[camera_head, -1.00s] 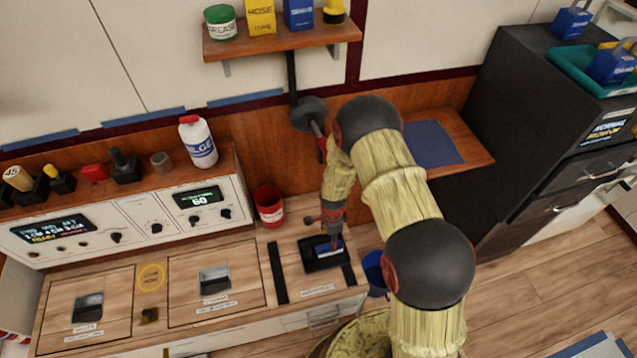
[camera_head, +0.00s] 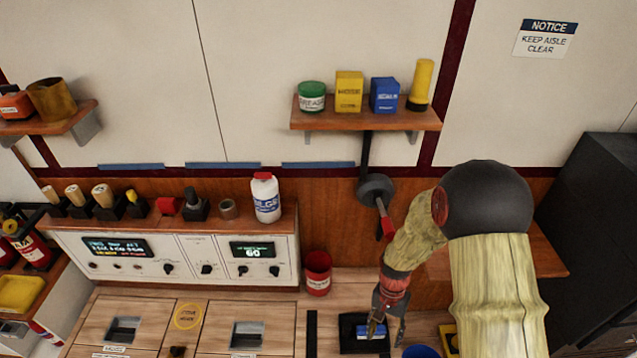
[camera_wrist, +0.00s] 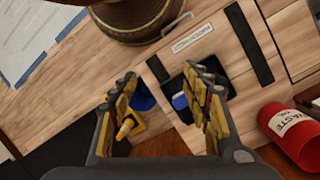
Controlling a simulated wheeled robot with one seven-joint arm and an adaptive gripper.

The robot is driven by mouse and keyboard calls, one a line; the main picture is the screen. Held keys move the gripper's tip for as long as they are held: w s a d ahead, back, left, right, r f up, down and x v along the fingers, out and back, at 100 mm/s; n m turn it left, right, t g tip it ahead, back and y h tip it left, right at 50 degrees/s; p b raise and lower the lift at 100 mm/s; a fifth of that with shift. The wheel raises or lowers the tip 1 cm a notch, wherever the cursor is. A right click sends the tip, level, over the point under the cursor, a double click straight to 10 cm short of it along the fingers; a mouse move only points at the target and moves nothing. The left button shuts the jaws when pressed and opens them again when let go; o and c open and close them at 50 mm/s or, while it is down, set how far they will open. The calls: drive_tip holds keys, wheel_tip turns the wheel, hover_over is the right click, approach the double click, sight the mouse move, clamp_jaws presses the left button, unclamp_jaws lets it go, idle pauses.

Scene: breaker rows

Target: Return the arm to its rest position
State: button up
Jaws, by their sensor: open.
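My gripper (camera_head: 387,327) is open and empty, its fingers pointing down beside and partly in front of a black tray (camera_head: 349,344) on the wooden counter. A blue item lies in the tray. In the wrist view my two fingers (camera_wrist: 160,95) are spread wide with nothing between them; the right finger covers part of the black tray and its blue item (camera_wrist: 180,102). My arm comes down from the right, bent at a dark round joint, and hides part of the counter behind it.
A wall lever (camera_head: 376,192) with a red grip stands close behind my forearm. A shelf (camera_head: 365,116) with containers is above it. A red waste can (camera_head: 318,273) stands left of my gripper. A blue bin (camera_wrist: 143,97) and a yellow item (camera_wrist: 126,128) lie below.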

drive_tip(key=s+r+n+t, duration=0.2)
drive_tip(key=s+r+t, duration=0.1)
drive_tip(key=r, duration=1)
drive_tip(key=s+r+n+t, duration=0.2)
drive_tip(key=s+r, duration=0.2)
drive_tip(key=r, duration=0.9)
drive_tip(key=s+r+n+t, duration=0.2)
drive_tip(key=s+r+t, duration=0.1)
drive_tip(key=r, duration=1)
drive_tip(key=shift+s+r+t, duration=0.2)
drive_tip(key=shift+s+t, duration=0.1)
drive_tip(key=shift+s, duration=0.4)
